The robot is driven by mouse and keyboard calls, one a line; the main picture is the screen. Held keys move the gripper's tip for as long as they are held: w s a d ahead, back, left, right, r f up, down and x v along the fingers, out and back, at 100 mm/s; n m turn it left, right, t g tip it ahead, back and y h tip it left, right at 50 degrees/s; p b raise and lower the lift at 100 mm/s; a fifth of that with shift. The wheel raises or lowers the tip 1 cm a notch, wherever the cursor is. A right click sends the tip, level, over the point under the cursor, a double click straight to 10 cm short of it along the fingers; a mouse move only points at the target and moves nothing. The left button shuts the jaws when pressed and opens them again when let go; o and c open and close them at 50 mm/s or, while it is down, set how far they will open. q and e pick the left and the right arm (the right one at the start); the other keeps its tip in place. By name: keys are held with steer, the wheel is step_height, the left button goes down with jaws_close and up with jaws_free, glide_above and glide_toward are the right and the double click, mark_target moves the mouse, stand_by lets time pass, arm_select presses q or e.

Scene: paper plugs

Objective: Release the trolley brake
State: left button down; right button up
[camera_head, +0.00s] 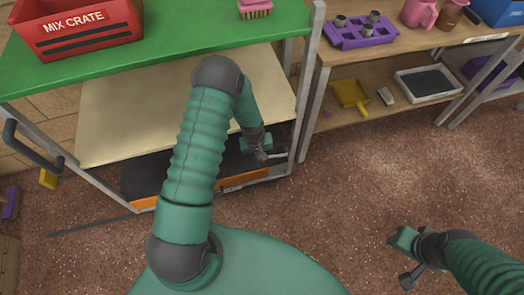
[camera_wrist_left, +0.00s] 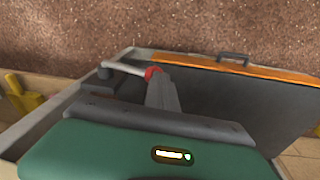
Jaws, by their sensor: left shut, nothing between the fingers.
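The trolley (camera_head: 205,63) has a green top and grey posts. In the left wrist view a pale brake lever (camera_wrist_left: 122,67) with a red end runs from a dark block at the trolley's corner. My left gripper (camera_head: 262,155) is low by the trolley's right post, near the lever. In the left wrist view its fingers (camera_wrist_left: 154,76) are shut and empty, with their tips at the red end. I cannot tell whether they touch it. My right gripper (camera_head: 391,240) hangs over the floor at the right, apart from the trolley. Its finger gap is too small to make out.
A red mix crate (camera_head: 75,28) and a brush (camera_head: 255,9) are on the trolley top. Below are a beige shelf (camera_head: 120,115) and a dark tray with an orange edge (camera_wrist_left: 225,66). A wooden shelf unit (camera_head: 350,80) stands close on the right.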

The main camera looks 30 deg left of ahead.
arm_select(q)
steer(key=shift+s+a+f, duration=0.25)
steer(key=shift+s+f, duration=0.25)
steer(key=shift+f, duration=0.05)
steer(key=shift+s, duration=0.15)
steer(key=s+a+r+p, duration=0.4)
steer(key=s+r+p, duration=0.1)
steer(key=r, duration=0.4)
steer(key=shift+s+a+r, duration=0.15)
steer(key=shift+s+r, duration=0.1)
steer(key=shift+s, duration=0.5)
